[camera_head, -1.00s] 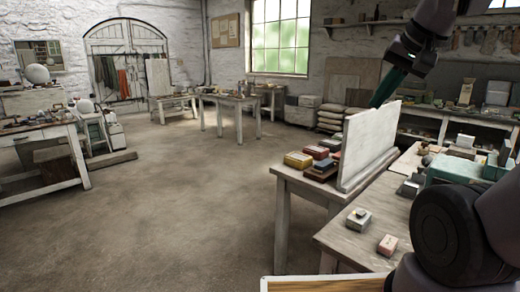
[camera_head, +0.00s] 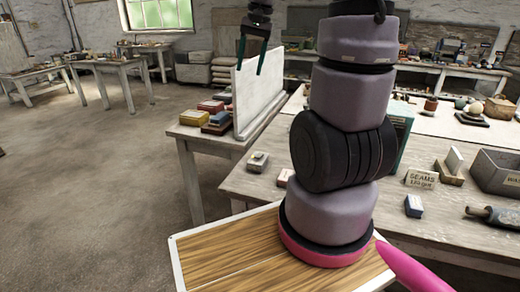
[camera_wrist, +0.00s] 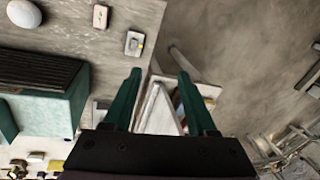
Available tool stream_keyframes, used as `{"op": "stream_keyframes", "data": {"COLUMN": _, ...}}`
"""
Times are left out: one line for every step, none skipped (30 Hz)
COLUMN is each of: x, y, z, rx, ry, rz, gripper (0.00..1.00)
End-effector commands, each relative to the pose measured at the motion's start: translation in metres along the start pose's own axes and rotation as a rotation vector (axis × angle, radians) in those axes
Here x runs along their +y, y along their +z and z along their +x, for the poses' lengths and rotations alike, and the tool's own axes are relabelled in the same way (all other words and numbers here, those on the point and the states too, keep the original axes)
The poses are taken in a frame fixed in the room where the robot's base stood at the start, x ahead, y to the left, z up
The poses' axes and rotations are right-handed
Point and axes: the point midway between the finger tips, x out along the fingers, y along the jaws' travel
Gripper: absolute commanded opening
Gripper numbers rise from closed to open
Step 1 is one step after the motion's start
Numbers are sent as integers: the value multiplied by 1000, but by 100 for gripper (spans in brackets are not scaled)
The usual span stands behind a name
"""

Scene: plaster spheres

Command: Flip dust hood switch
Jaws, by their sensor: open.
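A small grey box with a raised piece on top (camera_head: 258,161) sits near the left edge of the workbench; I take it to be the switch, but no label is readable. It also shows in the wrist view (camera_wrist: 134,43), beyond the left fingertip. A teal box with a dark slatted top (camera_wrist: 45,95), perhaps the dust hood, is at the left of the wrist view. In the head view it is mostly hidden behind my arm (camera_head: 402,125). My gripper (camera_head: 249,70) is open and empty, pointing down above the white upright board. Its teal fingers (camera_wrist: 160,75) are apart and clear of the box.
The white upright board (camera_head: 258,85) stands on the side table, under my gripper. Coloured boxes (camera_head: 208,112) lie left of it. A pinkish block (camera_head: 284,177) is near the grey box. A grey bin (camera_head: 496,172) and small items occupy the bench's right. Floor at left is clear.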

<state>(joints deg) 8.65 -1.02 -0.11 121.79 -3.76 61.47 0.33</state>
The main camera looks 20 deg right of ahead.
Motion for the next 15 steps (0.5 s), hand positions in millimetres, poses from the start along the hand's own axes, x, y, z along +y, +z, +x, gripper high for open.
{"op": "stream_keyframes", "data": {"x": 4, "y": -16, "z": 19, "rx": -44, "ry": 21, "rz": 28, "gripper": 57}}
{"op": "stream_keyframes", "data": {"x": 6, "y": -24, "z": 30, "rx": -65, "ry": 31, "rz": 41, "gripper": 57}}
{"op": "stream_keyframes", "data": {"x": 10, "y": -34, "z": 43, "rx": -94, "ry": 45, "rz": 59, "gripper": 57}}
{"op": "stream_keyframes", "data": {"x": 12, "y": -42, "z": 54, "rx": -116, "ry": 55, "rz": 74, "gripper": 57}}
{"op": "stream_keyframes", "data": {"x": 16, "y": -49, "z": 65, "rx": -138, "ry": 65, "rz": 88, "gripper": 57}}
{"op": "stream_keyframes", "data": {"x": 20, "y": -58, "z": 80, "rx": -167, "ry": 78, "rz": 105, "gripper": 57}}
{"op": "stream_keyframes", "data": {"x": 24, "y": -65, "z": 92, "rx": -189, "ry": 88, "rz": 119, "gripper": 57}}
{"op": "stream_keyframes", "data": {"x": 29, "y": -71, "z": 104, "rx": -211, "ry": 97, "rz": 134, "gripper": 57}}
{"op": "stream_keyframes", "data": {"x": 34, "y": -78, "z": 120, "rx": -239, "ry": 109, "rz": 151, "gripper": 57}}
{"op": "stream_keyframes", "data": {"x": 39, "y": -83, "z": 132, "rx": -261, "ry": 117, "rz": 164, "gripper": 57}}
{"op": "stream_keyframes", "data": {"x": 43, "y": -88, "z": 144, "rx": -281, "ry": 124, "rz": 177, "gripper": 57}}
{"op": "stream_keyframes", "data": {"x": 49, "y": -93, "z": 158, "rx": -306, "ry": 134, "rz": 193, "gripper": 57}}
{"op": "stream_keyframes", "data": {"x": 54, "y": -96, "z": 168, "rx": -322, "ry": 140, "rz": 203, "gripper": 57}}
{"op": "stream_keyframes", "data": {"x": 58, "y": -98, "z": 178, "rx": -338, "ry": 146, "rz": 213, "gripper": 57}}
{"op": "stream_keyframes", "data": {"x": 62, "y": -101, "z": 189, "rx": -357, "ry": 153, "rz": 224, "gripper": 57}}
